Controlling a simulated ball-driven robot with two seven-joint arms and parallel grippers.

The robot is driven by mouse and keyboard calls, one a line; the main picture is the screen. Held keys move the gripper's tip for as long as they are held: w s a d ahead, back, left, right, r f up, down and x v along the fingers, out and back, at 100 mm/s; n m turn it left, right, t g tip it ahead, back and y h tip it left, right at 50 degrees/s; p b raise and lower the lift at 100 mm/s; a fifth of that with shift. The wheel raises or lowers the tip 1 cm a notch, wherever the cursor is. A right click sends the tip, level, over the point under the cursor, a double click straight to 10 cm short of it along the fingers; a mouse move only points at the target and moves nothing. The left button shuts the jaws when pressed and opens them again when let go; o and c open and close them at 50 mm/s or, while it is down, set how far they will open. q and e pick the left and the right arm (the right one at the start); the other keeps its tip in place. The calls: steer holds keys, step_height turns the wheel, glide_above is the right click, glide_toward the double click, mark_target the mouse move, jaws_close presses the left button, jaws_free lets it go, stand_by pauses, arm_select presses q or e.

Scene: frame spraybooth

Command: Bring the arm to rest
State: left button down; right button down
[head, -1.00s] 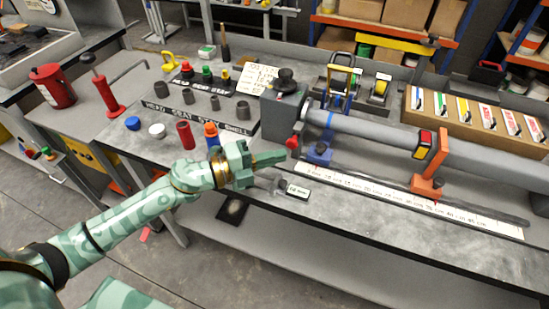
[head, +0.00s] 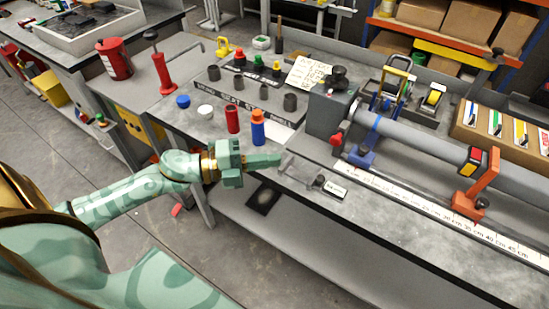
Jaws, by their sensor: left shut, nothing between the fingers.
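My left gripper (head: 262,161) shows in the head view at the end of my green patterned arm, which comes in from the left. Its fingers are shut with nothing between them and point right, over the front edge of the grey workbench (head: 372,219). The orange-topped blue bottle (head: 258,131) stands just behind the gripper, with the red cylinder (head: 232,119) to its left. I cannot tell how high the gripper is above the bench edge. My right gripper is not in view.
A grey tube (head: 420,141) lies clamped along the bench, with an orange stand (head: 474,183) and a long ruler (head: 437,215) beside it. A caliper-like tool (head: 320,181) lies near the front edge. A red can (head: 115,59) stands far left. Floor is open in front.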

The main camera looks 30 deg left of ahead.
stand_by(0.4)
arm_select(q)
steer(key=s+a+f+n+t+y, duration=0.1)
steer(key=s+a+f+n+y, duration=0.15)
steer(key=n+y, duration=0.6)
steer(key=s+a+f+n+t+y, duration=0.1)
steer(key=s+a+f+n+y, duration=0.15)
steer(key=n+y, duration=0.6)
steer(key=s+a+f+n+g+y, duration=0.1)
steer(key=s+f+n+g, duration=0.25)
steer(key=s+g, duration=0.5)
steer(key=s+d+f+g+h, duration=0.1)
steer(key=s+d+f, duration=0.15)
steer(key=f, duration=0.75)
steer(key=s+d+f+h, duration=0.1)
steer(key=s+f, duration=0.3)
steer(key=f, duration=0.6)
steer(key=s+d+f+g+h, duration=0.1)
steer(key=s+f, duration=0.2)
steer(key=f, duration=0.6)
steer(key=s+f+n+g+h, duration=0.1)
steer(key=s+f+n+g, duration=0.1)
steer(key=s+f, duration=1)
steer(key=s+n, duration=0.1)
steer(key=s, duration=0.4)
steer(key=shift+s+a+f+h, duration=0.15)
steer(key=shift+s+f+h, duration=0.05)
steer(key=shift+s+h, duration=0.15)
